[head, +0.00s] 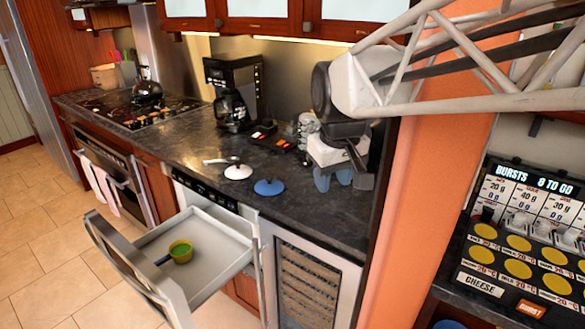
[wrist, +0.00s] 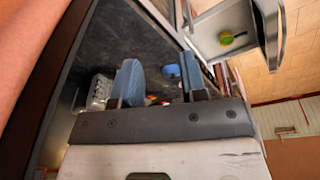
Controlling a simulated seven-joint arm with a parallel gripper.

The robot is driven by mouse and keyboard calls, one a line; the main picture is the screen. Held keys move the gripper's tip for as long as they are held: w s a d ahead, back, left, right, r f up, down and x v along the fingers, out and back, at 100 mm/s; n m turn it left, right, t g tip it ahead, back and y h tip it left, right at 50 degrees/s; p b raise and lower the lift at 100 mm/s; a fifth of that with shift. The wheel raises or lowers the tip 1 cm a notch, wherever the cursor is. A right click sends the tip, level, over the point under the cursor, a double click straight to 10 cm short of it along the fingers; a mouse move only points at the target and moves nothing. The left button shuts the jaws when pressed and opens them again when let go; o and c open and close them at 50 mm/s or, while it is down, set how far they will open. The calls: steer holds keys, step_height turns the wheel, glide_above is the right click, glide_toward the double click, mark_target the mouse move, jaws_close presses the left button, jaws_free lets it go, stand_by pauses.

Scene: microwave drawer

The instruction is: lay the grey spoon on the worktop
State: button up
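A yellow-green bowl (head: 180,251) sits in the open drawer (head: 213,238), and a dark grey handle (head: 162,260) sticks out to its left. This may be the grey spoon, but its other end cannot be made out. The bowl also shows at the upper right of the wrist view (wrist: 226,38). The worktop (head: 190,148) runs behind and above the drawer. My gripper (head: 333,184) is over the right end of the worktop, far from the bowl. Its blue fingers are apart with nothing between them, as the wrist view (wrist: 162,84) also shows.
A white lid-like object (head: 238,171), with a pale elongated piece beside it, and a blue one (head: 268,187) lie on the worktop. A coffee maker (head: 232,108) stands at the back. An orange wall (head: 428,190) bounds the right. Worktop left of the white object is clear.

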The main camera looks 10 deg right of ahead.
steer(key=s+d+f+m, duration=0.1)
steer(key=s+f, duration=0.3)
steer(key=s, duration=0.4)
steer(key=s+d+f+m, duration=0.1)
steer(key=s+f+m, duration=0.1)
steer(key=s+f, duration=0.2)
steer(key=s, duration=0.3)
steer(key=shift+s+d, duration=0.15)
steer(key=shift+s, duration=0.2)
